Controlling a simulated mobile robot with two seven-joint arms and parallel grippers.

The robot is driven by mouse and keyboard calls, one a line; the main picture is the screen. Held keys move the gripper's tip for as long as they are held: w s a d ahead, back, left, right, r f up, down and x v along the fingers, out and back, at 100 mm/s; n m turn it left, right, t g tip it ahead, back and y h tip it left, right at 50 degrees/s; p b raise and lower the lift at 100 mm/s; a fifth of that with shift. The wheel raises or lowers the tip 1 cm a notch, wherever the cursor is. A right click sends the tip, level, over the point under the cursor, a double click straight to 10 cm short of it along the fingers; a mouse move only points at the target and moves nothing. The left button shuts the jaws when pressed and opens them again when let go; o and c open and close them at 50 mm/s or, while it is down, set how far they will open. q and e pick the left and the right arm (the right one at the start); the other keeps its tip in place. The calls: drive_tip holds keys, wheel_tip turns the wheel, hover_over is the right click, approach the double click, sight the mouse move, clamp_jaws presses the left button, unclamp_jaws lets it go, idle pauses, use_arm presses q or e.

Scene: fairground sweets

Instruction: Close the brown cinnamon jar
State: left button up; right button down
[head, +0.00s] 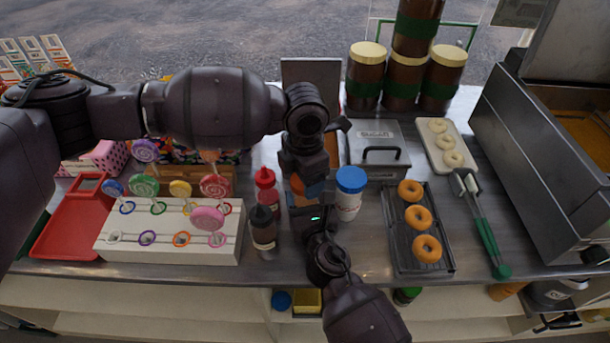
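The brown cinnamon jar cannot be made out for certain. A small brown-orange patch (297,184) shows between my two grippers and may be part of it, but the arms hide most of that spot. My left gripper (312,188) points down there from above, and its fingers are mostly hidden. My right gripper (306,218) reaches up from the front edge to just below the left one; its fingers are also unclear. A white jar with a blue lid (349,193) stands upright just to the right of both grippers.
A dark bottle (263,230) and a red bottle (267,189) stand close on the left. The white lollipop stand (165,248) is further left. A black rack of doughnuts (397,240) lies to the right, then green-handled tongs (487,236). A lidded metal box (379,143) is behind.

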use_arm(q)
drive_tip(key=shift+m, duration=0.8)
drive_tip(key=o, duration=0.9)
drive_tip(key=shift+r, duration=2.25)
